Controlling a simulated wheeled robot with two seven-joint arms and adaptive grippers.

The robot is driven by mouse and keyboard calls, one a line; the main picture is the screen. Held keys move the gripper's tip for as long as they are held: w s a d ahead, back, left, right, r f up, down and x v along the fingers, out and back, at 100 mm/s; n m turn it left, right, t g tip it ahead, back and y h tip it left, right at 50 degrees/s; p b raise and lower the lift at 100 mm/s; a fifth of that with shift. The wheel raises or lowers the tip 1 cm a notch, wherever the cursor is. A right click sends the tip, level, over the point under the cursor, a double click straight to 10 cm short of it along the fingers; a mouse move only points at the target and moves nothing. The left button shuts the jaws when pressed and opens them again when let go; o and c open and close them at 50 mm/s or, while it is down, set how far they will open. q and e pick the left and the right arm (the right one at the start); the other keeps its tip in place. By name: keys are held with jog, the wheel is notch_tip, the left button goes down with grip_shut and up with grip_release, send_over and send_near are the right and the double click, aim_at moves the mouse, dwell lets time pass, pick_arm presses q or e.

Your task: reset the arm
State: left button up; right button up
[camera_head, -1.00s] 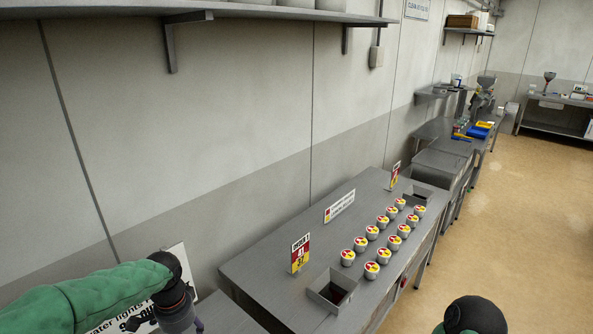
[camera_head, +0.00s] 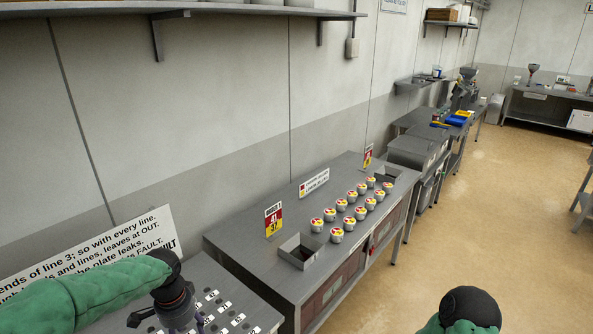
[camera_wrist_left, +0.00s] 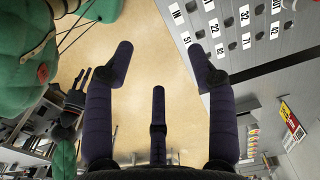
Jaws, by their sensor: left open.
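My left arm comes in from the left in the head view, with its dark gripper (camera_head: 168,318) low over the numbered panel (camera_head: 240,318). In the left wrist view the left gripper (camera_wrist_left: 160,52) has its fingers spread wide, with nothing between them but the floor beyond. The numbered panel (camera_wrist_left: 222,25) lies to the right of the fingers there. In the head view only the rounded green and black part of my right arm (camera_head: 467,308) shows at the bottom. A dark fingered shape (camera_wrist_left: 78,92) at the left of the wrist view looks like my right gripper; its opening is unclear.
A grey bench (camera_head: 240,240) carries several white cups with red and yellow lids (camera_head: 336,234), an open bin (camera_head: 298,252) and a red and yellow sign (camera_head: 273,219). A text board (camera_head: 90,250) leans by the wall. Open floor (camera_head: 500,220) lies at right.

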pick_arm(q)
jog(key=s+d+f+n+h+b, duration=0.1)
jog(key=d+f+n+b, duration=0.3)
jog(key=f, duration=0.8)
jog(key=s+d+f+m+h+b, duration=0.15)
jog(key=d+f, duration=0.45)
jog(key=f, duration=0.7)
jog(key=s+d+f+n+b, duration=0.3)
jog(key=s+f, duration=0.3)
jog(key=f, duration=0.4)
jog(key=s+d+f+n+h+b, duration=0.1)
jog(key=s+d+f+n+b, duration=0.2)
jog(key=s+f, duration=0.3)
notch_tip(320, 180, down, 4)
jog(key=shift+s+d+r+n+b, duration=0.15)
jog(key=shift+s+d+n+b, duration=0.2)
jog(key=shift+n+b, duration=0.35)
jog(key=shift+s+f+n, duration=0.25)
jog(key=shift+s, duration=0.1)
jog(key=shift+c, duration=0.3)
pick_arm(e)
notch_tip(320, 180, down, 13)
jog(key=shift+w+a, duration=0.15)
jog(key=shift+w, duration=0.15)
